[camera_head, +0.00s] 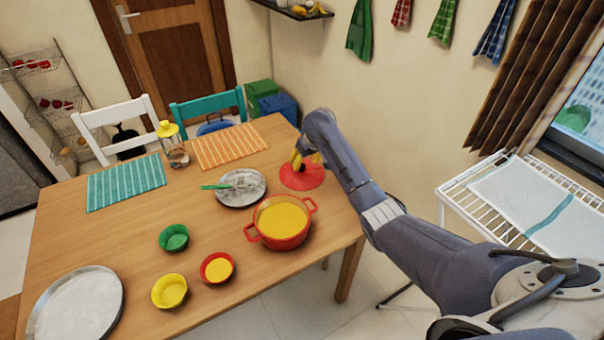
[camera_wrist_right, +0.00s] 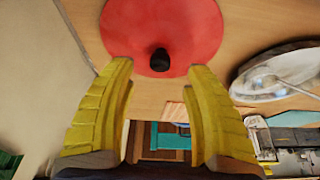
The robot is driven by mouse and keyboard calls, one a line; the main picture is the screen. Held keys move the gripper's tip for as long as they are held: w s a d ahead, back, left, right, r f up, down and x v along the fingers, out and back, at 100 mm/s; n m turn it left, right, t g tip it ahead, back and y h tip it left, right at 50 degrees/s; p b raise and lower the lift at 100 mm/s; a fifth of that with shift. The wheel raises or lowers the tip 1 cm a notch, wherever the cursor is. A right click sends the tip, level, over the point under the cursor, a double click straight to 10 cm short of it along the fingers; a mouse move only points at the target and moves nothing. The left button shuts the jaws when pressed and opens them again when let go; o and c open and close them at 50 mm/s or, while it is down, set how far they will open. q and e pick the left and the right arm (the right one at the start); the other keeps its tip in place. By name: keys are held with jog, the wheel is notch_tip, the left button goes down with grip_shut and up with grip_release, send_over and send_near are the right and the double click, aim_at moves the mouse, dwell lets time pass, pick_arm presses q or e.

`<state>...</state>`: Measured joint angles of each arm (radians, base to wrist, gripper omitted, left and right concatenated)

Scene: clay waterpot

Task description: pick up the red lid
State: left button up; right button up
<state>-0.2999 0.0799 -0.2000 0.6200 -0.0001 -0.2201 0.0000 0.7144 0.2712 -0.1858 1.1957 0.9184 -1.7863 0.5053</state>
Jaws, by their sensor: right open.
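The red lid (camera_head: 316,177) lies flat on the wooden table near its right edge, just behind the red pot. In the right wrist view the red lid (camera_wrist_right: 200,30) fills the top middle, with its black knob (camera_wrist_right: 160,60) facing me. My right gripper (camera_head: 308,164) is over the lid in the head view, close to the knob. In the right wrist view its yellow fingers (camera_wrist_right: 160,70) are spread to either side of the knob, open and apart from it. The fingers partly hide the knob in the head view. My left gripper is in neither view.
The red pot (camera_head: 281,240) with yellow contents stands in front of the lid. A metal plate (camera_head: 232,201) with a green-handled utensil is left of it. Small green (camera_head: 174,238), yellow (camera_head: 170,291) and red (camera_head: 217,268) bowls stand further left. The wall is close on the right.

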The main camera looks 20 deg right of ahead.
aim_at(302, 165)
jog(key=shift+x, duration=2.35)
jog(key=shift+c, duration=0.3)
grip_shut()
